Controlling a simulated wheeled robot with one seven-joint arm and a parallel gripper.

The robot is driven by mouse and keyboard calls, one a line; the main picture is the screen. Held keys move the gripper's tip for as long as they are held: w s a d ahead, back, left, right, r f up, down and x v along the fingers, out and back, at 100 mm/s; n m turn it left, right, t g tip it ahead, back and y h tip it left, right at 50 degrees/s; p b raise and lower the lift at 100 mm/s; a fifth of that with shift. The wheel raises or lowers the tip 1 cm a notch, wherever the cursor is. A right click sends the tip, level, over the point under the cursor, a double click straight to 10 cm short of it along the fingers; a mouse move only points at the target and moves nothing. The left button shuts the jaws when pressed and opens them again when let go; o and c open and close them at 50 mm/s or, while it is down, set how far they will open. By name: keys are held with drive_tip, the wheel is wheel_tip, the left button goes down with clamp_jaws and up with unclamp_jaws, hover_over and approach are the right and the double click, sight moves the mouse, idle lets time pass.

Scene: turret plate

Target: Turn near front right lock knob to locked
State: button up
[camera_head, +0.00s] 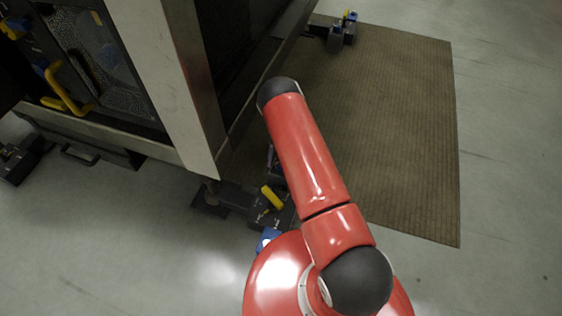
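A yellow lock knob (271,197) sits on a dark block (264,216) on the floor by the near right corner of the machine. The knob lies slanted across the block in the picture. The block's right side is partly covered by my red arm. My arm reaches up the picture, over and to the right of the block, and ends in view at a dark rounded joint. My gripper is not in view. A dark shape just above the knob, beside my arm, is too small to make out.
The machine (186,85) with a pale corner post fills the upper left. A yellow handle (62,95) sticks out from its front. Another dark block with a yellow knob (348,16) stands at the back.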

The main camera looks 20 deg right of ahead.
drive_tip(key=v, duration=0.7)
drive_tip(key=shift+w+d+r, duration=0.2)
drive_tip(key=shift+r, duration=0.1)
idle(0.4)
